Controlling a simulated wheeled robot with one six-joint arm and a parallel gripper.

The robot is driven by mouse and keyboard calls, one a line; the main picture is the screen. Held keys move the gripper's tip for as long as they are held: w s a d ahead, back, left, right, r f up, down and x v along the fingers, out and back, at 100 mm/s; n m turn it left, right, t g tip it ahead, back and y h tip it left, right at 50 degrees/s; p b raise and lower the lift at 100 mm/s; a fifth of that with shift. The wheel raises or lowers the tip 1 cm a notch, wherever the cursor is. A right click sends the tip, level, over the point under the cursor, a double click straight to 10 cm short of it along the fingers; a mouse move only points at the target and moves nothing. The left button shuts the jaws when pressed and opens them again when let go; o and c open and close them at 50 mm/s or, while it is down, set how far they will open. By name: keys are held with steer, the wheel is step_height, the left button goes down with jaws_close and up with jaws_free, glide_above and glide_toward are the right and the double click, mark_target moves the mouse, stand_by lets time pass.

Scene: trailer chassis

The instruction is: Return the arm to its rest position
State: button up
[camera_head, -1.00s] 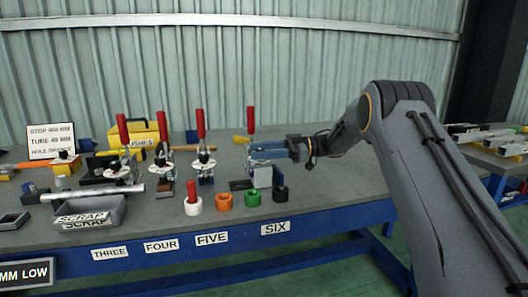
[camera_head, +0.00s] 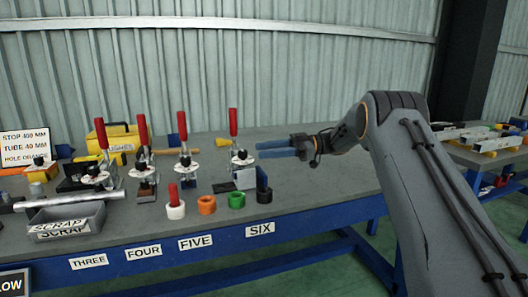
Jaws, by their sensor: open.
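My gripper (camera_head: 262,150) is at the end of my grey arm, above the bench to the right of the rightmost toggle clamp (camera_head: 241,157). Its two blue fingers point left toward that clamp, with a gap between them, and it looks empty. The fingertips are close to the clamp in the picture. I cannot tell whether they touch it. The arm is stretched out from the right side of the view.
Several red-handled clamps stand along the grey bench (camera_head: 330,185). White, orange (camera_head: 207,204), green (camera_head: 237,200) and black rings sit near its front edge. A scrap bin (camera_head: 68,224) is at the left. Bench space right of my gripper is clear. Another table (camera_head: 480,152) stands at right.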

steer(key=shift+r, duration=0.1)
steer(key=w+r+m+t+h+p, duration=0.35)
steer(key=w+r+m+t, duration=0.45)
steer(key=t, duration=0.4)
steer(key=d+r+m+t+h+p, duration=0.2)
steer(key=d+m+t+h, duration=0.2)
steer(key=d+h, duration=0.1)
steer(key=s+d+f+m+g+h+p, duration=0.25)
steer(key=s+d+f+h, duration=0.2)
steer(key=s, duration=0.35)
steer(key=s+d+f+m+g+h+p, duration=0.1)
steer(key=s+d+f+m+h, duration=0.25)
steer(key=s+d, duration=0.4)
steer(key=s+f+g+p, duration=0.1)
steer(key=s+f+g, duration=0.1)
steer(key=s, duration=1)
steer(key=s+a+f+m+g+p, duration=0.1)
steer(key=s+g, duration=0.3)
steer(key=s, duration=0.9)
steer(key=s+a+f+m+g+p, duration=0.1)
steer(key=s+f+g, duration=0.2)
steer(key=s, duration=1)
steer(key=shift+s+a+g+h, duration=0.15)
steer(key=shift+s+g+h, duration=0.15)
steer(key=shift+g, duration=0.25)
